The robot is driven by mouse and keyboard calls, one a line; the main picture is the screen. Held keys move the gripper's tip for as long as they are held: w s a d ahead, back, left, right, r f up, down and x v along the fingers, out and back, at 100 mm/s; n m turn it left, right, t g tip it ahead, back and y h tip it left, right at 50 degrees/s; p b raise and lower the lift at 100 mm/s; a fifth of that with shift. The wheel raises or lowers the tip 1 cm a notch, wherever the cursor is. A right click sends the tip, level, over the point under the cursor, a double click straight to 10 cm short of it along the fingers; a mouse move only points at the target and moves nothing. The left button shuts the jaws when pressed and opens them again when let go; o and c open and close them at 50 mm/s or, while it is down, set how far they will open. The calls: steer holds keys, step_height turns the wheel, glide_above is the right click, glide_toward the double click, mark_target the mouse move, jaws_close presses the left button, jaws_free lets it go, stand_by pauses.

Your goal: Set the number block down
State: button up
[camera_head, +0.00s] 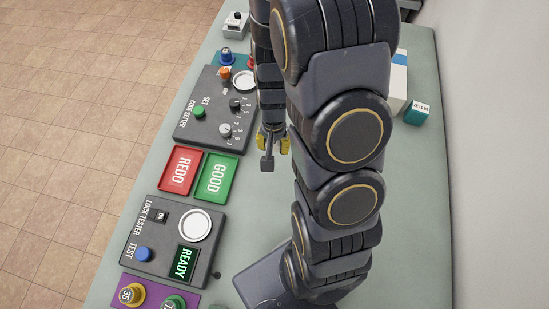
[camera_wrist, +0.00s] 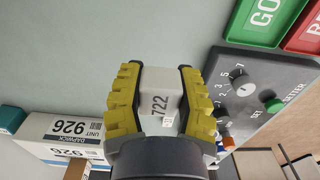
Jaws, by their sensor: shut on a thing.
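My gripper (camera_head: 271,143) is over the table, to the right of the green GOOD tray and the code setter. In the wrist view my gripper (camera_wrist: 157,72) has its yellow ridged fingers shut on a pale number block (camera_wrist: 160,103). The block shows "722" and a small label. Its lower end is hidden by the gripper body. Bare table surface shows beyond the fingertips. I cannot tell how high the block is. In the head view, my arm and fingers mostly hide the block.
The code setter (camera_head: 213,128), GOOD tray (camera_head: 216,178), REDO tray (camera_head: 180,170) and lock tester (camera_head: 150,236) line the left side. A box marked 926 (camera_wrist: 62,134) lies at the wrist view's left. A teal-and-white block (camera_head: 417,113) stands right of my arm, near the wall.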

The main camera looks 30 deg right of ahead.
steer(key=shift+f, duration=3.65)
steer(key=shift+f, duration=0.1)
steer(key=o, duration=0.9)
steer(key=shift+c, duration=0.2)
